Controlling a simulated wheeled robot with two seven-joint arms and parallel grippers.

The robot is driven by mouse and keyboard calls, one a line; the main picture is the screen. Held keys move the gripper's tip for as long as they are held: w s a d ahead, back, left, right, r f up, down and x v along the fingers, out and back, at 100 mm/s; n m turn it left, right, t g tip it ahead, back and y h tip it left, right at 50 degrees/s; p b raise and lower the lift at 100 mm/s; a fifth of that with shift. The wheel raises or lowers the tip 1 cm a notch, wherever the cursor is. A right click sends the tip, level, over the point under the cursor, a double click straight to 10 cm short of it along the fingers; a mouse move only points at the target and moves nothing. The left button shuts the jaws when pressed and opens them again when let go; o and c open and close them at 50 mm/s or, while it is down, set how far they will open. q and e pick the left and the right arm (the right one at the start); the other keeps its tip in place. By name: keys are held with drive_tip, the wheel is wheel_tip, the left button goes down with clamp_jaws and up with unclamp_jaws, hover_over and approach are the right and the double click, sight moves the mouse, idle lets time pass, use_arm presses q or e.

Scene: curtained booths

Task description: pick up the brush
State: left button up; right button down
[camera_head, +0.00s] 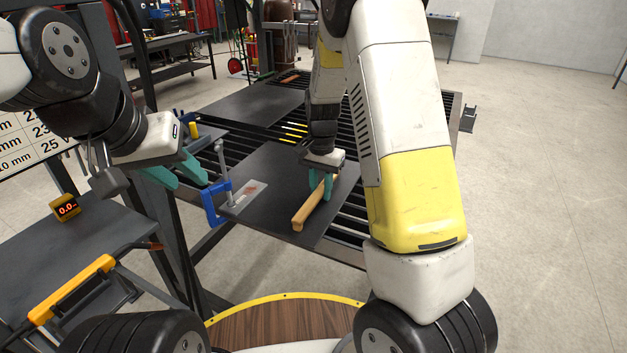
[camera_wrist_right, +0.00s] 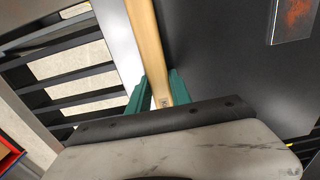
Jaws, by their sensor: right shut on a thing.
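The brush (camera_head: 309,207) has a light wooden handle and lies slantwise over the dark plate on the slatted table. My right gripper (camera_head: 322,186) reaches down from above and is shut on the brush near its far end. In the right wrist view, the brush (camera_wrist_right: 147,45) runs up from between the green fingers (camera_wrist_right: 162,90). I cannot tell whether it touches the plate, and any bristles are hidden. My left gripper (camera_head: 181,172) is at the left, above the lower bench, with its green fingers apart and nothing between them.
A blue clamp (camera_head: 211,203) holds a metal piece (camera_head: 243,200) at the plate's left edge, close to the brush. A grey bench (camera_head: 60,255) with a small display (camera_head: 66,207) and a yellow-handled tool (camera_head: 72,288) is at the left. Open floor lies at the right.

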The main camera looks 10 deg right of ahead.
sight(319, 191)
drive_tip(key=shift+r, duration=0.1)
drive_tip(key=shift+r, duration=0.5)
drive_tip(key=r, duration=0.1)
drive_tip(key=s+r, duration=0.1)
drive_tip(key=shift+a+r, duration=0.3)
drive_tip(key=s+a, duration=0.2)
drive_tip(key=s, duration=0.2)
drive_tip(key=s+a+r, duration=0.1)
drive_tip(key=s+a, duration=0.1)
drive_tip(key=s, duration=0.3)
drive_tip(key=s+a, duration=0.2)
drive_tip(key=s, duration=0.2)
drive_tip(key=shift+s+a+r, duration=0.15)
drive_tip(key=shift+a, duration=0.15)
